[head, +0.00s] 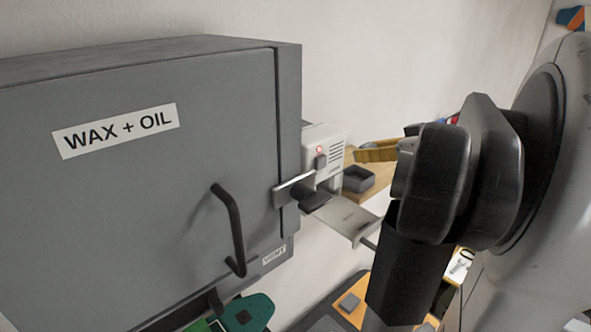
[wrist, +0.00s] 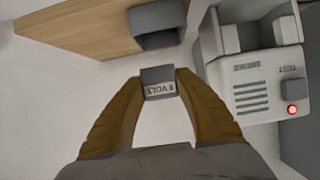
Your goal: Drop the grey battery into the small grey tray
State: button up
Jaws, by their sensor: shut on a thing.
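The grey battery (wrist: 158,82), with an upside-down "9 VOLT" label, is pinched between the tips of my gripper (wrist: 158,88) in the wrist view. My gripper's yellow-brown fingers (head: 377,154) also show in the head view, but I cannot make out the battery there. The small grey tray (head: 360,185) sits on a wooden surface, below the fingers in the head picture. The tray (wrist: 160,41) also shows at the top of the wrist view, beyond the battery and apart from it. Only part of its inside shows.
A white charger-like unit (wrist: 250,70) with a red light stands right of the tray in the wrist view. In the head view, a large grey "WAX + OIL" cabinet (head: 150,190) with a handle fills the left. A wooden shelf (wrist: 85,25) carries the tray.

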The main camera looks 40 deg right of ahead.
jog(key=o, duration=1.1)
jog(key=shift+s+r, duration=0.1)
jog(key=v, duration=1.1)
jog(key=shift+s+r, duration=0.15)
jog(key=shift+s, duration=0.2)
